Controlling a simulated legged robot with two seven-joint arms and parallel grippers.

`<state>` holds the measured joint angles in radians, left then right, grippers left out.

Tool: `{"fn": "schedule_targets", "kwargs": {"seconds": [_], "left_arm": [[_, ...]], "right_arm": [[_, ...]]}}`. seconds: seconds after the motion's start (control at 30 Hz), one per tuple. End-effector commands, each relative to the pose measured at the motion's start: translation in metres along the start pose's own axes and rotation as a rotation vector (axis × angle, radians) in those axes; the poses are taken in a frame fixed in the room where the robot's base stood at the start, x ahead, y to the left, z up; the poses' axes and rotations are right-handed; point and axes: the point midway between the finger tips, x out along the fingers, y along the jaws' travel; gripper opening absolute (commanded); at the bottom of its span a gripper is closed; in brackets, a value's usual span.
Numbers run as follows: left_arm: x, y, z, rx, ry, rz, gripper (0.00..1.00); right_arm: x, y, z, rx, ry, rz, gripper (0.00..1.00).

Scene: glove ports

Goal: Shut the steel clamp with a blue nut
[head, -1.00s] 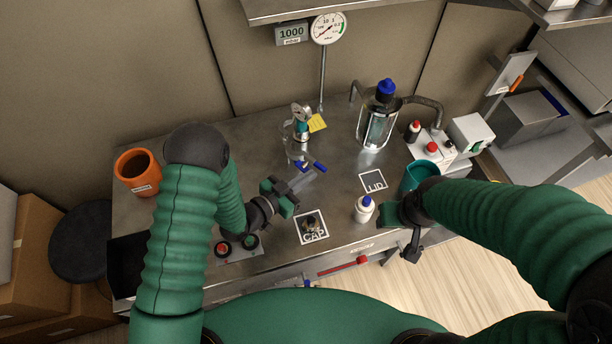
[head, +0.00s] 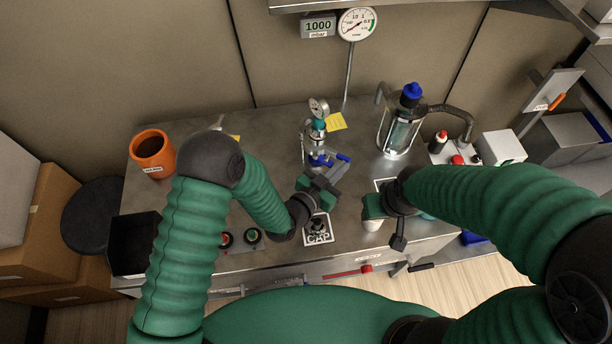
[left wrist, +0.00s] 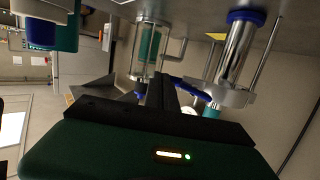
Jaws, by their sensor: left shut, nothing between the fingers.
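The steel clamp (head: 316,157) with blue parts sits at the base of the steel and glass apparatus, back centre of the bench. A blue handle (head: 343,157) sticks out to its right. In the left wrist view, the steel clamp (left wrist: 228,94) shows at right, with the blue handle (left wrist: 190,87) just beyond my fingers. Whether the clamp is open or shut is not clear. My left gripper (head: 335,176) is shut and empty, just in front of the clamp; contact cannot be judged. My right gripper (head: 374,205) is over the white bottle (head: 372,224), its fingers unclear.
A gauge (head: 357,23) stands behind the clamp. A blue-capped glass vessel (head: 400,132) is at its right. The CAP square (head: 318,236) lies in front. An orange pot (head: 152,151) and black tray (head: 135,245) are at left.

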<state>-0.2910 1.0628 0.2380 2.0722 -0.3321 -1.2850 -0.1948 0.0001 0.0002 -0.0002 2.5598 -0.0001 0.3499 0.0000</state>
Motion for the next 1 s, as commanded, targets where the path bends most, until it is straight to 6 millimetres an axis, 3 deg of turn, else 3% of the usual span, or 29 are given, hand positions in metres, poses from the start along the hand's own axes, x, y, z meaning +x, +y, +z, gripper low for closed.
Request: {"fn": "schedule_targets", "kwargs": {"seconds": [0.2, 0.4, 0.6, 1.0], "left_arm": [[0.031, 0.011, -0.003, -0.016, 0.005, -0.046, 0.00], [0.061, 0.011, -0.010, -0.049, 0.005, -0.232, 0.00], [0.085, 0.001, -0.014, -0.047, 0.003, -0.235, 0.00], [0.108, -0.011, -0.021, -0.048, 0.003, -0.234, 0.00]], "right_arm": [[0.020, 0.000, 0.005, 0.000, 0.000, 0.000, 0.45], [0.034, 0.000, 0.008, -0.001, 0.000, 0.000, 0.45], [0.047, 0.000, 0.011, 0.000, 0.000, 0.000, 0.45], [0.061, 0.000, 0.014, 0.000, 0.000, 0.000, 0.45]]}}
